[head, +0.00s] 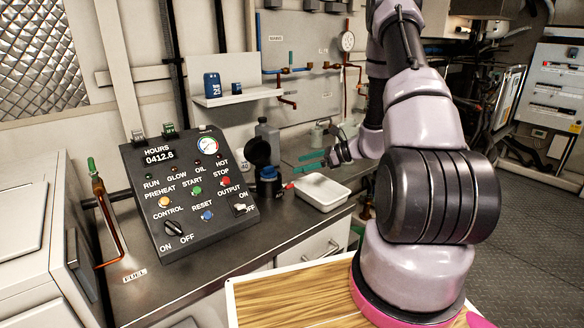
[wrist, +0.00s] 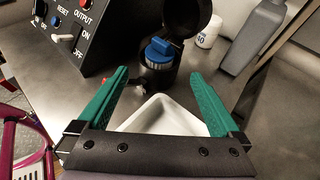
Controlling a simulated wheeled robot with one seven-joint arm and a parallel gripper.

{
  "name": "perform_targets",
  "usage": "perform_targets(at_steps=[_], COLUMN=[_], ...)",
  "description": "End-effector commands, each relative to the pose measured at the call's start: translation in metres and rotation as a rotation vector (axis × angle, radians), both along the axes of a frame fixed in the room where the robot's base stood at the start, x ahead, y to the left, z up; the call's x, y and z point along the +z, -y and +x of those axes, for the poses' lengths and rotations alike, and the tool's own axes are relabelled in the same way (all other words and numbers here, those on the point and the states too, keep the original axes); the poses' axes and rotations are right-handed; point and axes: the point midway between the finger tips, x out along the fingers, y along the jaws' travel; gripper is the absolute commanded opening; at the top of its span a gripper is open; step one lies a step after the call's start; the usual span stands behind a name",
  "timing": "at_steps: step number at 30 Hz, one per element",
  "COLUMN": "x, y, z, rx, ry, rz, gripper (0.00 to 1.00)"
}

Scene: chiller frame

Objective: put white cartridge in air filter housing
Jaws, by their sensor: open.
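The air filter housing (head: 268,188) is a black cup on the counter, right of the control box, with its round lid (head: 257,151) standing open. In the wrist view the housing (wrist: 155,78) is ahead of my fingers. A cartridge with a blue top (wrist: 163,48) and a pale pleated side sits in its mouth; how deep it is seated I cannot tell. It appears to be the white cartridge. My gripper (wrist: 160,100) has two teal fingers, wide apart and empty, short of the housing. In the head view my gripper (head: 310,160) is above the white tray (head: 322,205).
The white tray (wrist: 160,122) lies below my fingers and looks empty. A red lever (head: 288,186) juts beside the housing. A grey bottle (wrist: 258,40) and a white cylinder marked 40 (wrist: 208,34) stand behind. The control box (head: 190,195) is close on the left.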

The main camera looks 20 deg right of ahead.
Motion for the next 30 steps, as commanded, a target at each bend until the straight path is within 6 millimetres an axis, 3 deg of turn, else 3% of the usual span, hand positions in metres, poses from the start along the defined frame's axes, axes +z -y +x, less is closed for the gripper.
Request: perform_targets(at_steps=[5,8,13,21,30], x=[0.004,0.016,0.076,0.180,0.258], y=[0.006,0.001,-0.024,-0.062,-0.072], z=[-0.003,-0.005,-0.023,-0.090,-0.176], rx=[0.001,0.033,0.193,0.529,0.816], ry=[0.002,0.019,0.111,0.320,0.576], rz=[-0.001,-0.020,-0.130,-0.433,-0.837], gripper=[1.00,1.00,1.00,1.00,1.00])
